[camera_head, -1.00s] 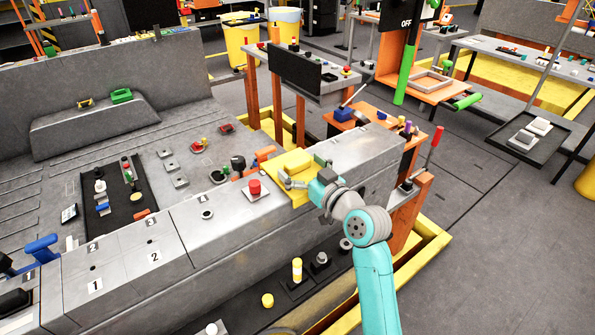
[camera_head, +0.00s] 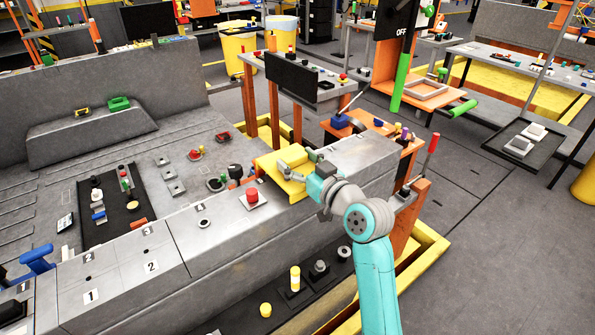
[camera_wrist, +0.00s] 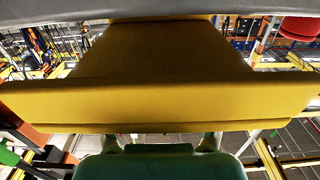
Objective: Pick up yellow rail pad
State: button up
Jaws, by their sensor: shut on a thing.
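The yellow rail pad (camera_head: 268,168) is a bent yellow plate over the far right part of the long grey rail, behind the red button. My gripper (camera_head: 288,168) is shut on it, with grey fingers over its upper side. In the wrist view the pad (camera_wrist: 150,102) is a wide yellow piece across the middle, right in front of my gripper (camera_wrist: 160,140). The fingertips are mostly hidden behind the pad there. I cannot tell exactly how large the gap under the pad is.
A red button (camera_head: 252,196) on a grey plate sits on the grey rail (camera_head: 205,245) left of the pad. An orange table (camera_head: 385,130) with small items and an orange post with a red handle (camera_head: 433,148) stand right of the rail.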

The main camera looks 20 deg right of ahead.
aim_at(297, 158)
notch_tip(297, 158, up, 14)
dwell(0.3)
jog(key=shift+a, duration=0.1)
dwell(0.6)
